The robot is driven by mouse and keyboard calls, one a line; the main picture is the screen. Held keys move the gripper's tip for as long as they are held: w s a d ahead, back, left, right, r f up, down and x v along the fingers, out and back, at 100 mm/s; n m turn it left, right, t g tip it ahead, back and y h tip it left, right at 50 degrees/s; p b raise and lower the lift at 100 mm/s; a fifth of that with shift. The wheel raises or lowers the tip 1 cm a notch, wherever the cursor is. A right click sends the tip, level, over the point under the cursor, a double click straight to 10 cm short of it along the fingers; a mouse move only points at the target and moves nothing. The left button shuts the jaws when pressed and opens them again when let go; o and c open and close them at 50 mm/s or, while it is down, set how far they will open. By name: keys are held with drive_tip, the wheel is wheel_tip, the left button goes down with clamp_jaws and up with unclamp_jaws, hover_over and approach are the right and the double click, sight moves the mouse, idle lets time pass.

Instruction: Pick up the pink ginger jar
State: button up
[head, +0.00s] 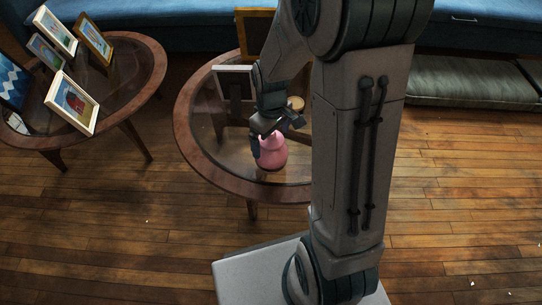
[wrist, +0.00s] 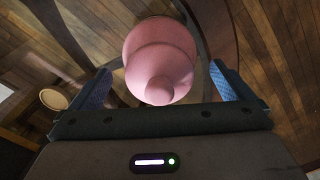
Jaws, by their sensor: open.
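The pink ginger jar (head: 272,153) stands upright on the round glass-topped table (head: 197,150) in the head view, near the table's front edge. In the wrist view the jar (wrist: 160,62) lies between and a little beyond the two blue-padded fingers. My gripper (head: 271,136) is at the jar's upper part in the head view, with a finger on its left side. In the wrist view my gripper (wrist: 161,85) is open, with gaps showing between the jar and both fingers. My arm hides the right part of the table.
Picture frames (head: 235,84) and a small tan round object (head: 296,103) stand behind the jar on the same table. Another oval table (head: 145,70) with several framed pictures is at left. A blue sofa (head: 170,14) and a grey cushion (head: 470,82) lie behind. Wooden floor is clear in front.

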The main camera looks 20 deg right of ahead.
drive_tip(key=shift+f, duration=0.6)
drive_tip(key=shift+r, duration=0.1)
drive_tip(key=c, duration=1.9)
drive_tip(key=shift+r, duration=0.1)
drive_tip(key=shift+r+p, duration=0.5)
drive_tip(key=shift+r, duration=0.1)
drive_tip(key=r+p, duration=0.2)
drive_tip(key=r, duration=0.1)
drive_tip(key=shift+s+d+r, duration=0.1)
drive_tip(key=shift+s+r, duration=0.1)
drive_tip(key=shift+r, duration=0.1)
drive_tip(key=s+r+p, duration=0.1)
drive_tip(key=s+r, duration=0.1)
drive_tip(key=s, duration=0.1)
drive_tip(key=s+d+r+p, duration=0.1)
drive_tip(key=s+r, duration=0.1)
drive_tip(key=s, duration=0.2)
drive_tip(key=s+d+r+p, duration=0.1)
drive_tip(key=s+r+p, duration=0.1)
drive_tip(key=s, duration=0.2)
drive_tip(key=shift+d, duration=0.1)
